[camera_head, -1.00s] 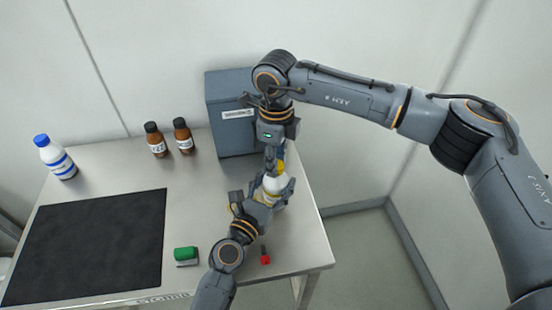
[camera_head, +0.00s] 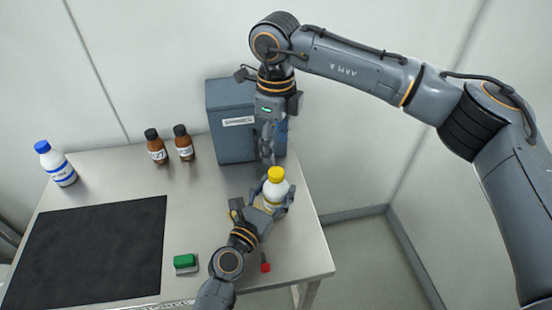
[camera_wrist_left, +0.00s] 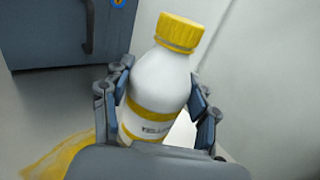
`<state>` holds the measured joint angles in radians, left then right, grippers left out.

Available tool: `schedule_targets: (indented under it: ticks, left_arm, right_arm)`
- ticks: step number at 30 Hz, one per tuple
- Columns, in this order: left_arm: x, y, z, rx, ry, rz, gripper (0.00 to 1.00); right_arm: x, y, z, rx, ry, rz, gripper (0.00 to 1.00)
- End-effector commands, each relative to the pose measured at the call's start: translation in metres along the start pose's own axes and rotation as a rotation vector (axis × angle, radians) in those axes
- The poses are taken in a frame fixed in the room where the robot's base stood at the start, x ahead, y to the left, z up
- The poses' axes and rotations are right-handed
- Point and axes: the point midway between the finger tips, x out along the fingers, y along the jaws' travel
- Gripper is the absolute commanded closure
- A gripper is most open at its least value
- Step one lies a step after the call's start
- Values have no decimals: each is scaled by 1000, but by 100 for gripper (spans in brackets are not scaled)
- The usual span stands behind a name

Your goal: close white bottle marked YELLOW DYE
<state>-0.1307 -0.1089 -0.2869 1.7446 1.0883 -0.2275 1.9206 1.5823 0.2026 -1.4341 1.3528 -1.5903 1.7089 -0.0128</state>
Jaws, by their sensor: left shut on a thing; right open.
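The white bottle (camera_head: 275,191) has a yellow cap (camera_head: 276,173) on its neck and stands about upright near the table's right edge. It also shows in the left wrist view (camera_wrist_left: 160,85), with a yellow band and the letters "YELLO" in sight. My left gripper (camera_head: 272,204) is shut on the bottle's body, one finger on each side. The yellow cap (camera_wrist_left: 180,32) sits on the neck in the wrist view; I cannot tell how tight it is. My right gripper (camera_head: 268,155) is open and empty, pointing down, above and behind the cap and apart from it.
A grey cabinet (camera_head: 232,140) stands behind. Two brown bottles (camera_head: 156,148) and a blue-capped white bottle (camera_head: 58,167) stand at the back left. A dark mat (camera_head: 85,250), a green block (camera_head: 186,262) and a small red item (camera_head: 265,267) lie in front. Yellow colour (camera_wrist_left: 60,155) marks the surface.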

Motion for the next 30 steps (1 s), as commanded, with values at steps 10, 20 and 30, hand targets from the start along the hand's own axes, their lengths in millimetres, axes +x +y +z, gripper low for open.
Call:
schedule_targets:
  ticks: [10, 20, 30]
  left_arm:
    - [0, 0, 0, 0, 0, 0, 100]
    - [0, 0, 0, 0, 0, 0, 33]
    - [0, 0, 0, 0, 0, 0, 14]
  right_arm:
    - [-42, 0, 0, 0, 0, 1, 40]
    - [-43, 0, 0, 0, 0, 1, 40]
    - [-43, 0, 0, 0, 0, 1, 40]
